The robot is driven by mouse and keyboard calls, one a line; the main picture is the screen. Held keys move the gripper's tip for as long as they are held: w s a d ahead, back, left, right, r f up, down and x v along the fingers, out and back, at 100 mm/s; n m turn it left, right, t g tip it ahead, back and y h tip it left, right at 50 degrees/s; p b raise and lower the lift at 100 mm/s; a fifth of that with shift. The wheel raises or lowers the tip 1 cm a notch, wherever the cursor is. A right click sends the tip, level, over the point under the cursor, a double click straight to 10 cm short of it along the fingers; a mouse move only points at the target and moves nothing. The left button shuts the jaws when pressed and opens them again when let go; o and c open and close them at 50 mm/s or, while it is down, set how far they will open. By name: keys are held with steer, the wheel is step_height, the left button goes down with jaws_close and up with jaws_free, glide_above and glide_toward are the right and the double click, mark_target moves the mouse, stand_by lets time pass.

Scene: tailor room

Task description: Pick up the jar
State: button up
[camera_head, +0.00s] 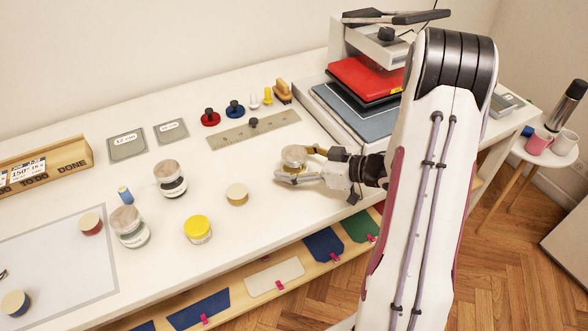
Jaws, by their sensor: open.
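A small round jar-like container (294,155) with a pale, clear-looking top stands on the white table. My gripper (288,165) reaches in from the right, low over the table. Its fingers are open, one on the far side and one on the near side of this container. Whether they touch it cannot be told. Two clear jars with white labels and greyish lids stand to the left, one farther back (173,187) and one nearer (131,234). Which jar is meant is not clear.
A tan round piece (237,194) lies left of my gripper. A ruler (230,136) and red (210,118) and blue knobs (235,109) are behind. A heat press (358,82) stands at the back right. A shelf (262,295) with coloured patches runs below the front edge.

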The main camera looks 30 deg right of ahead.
steer(key=c, duration=1.3)
steer(key=shift+r, duration=0.15)
steer(key=shift+r, duration=4.85)
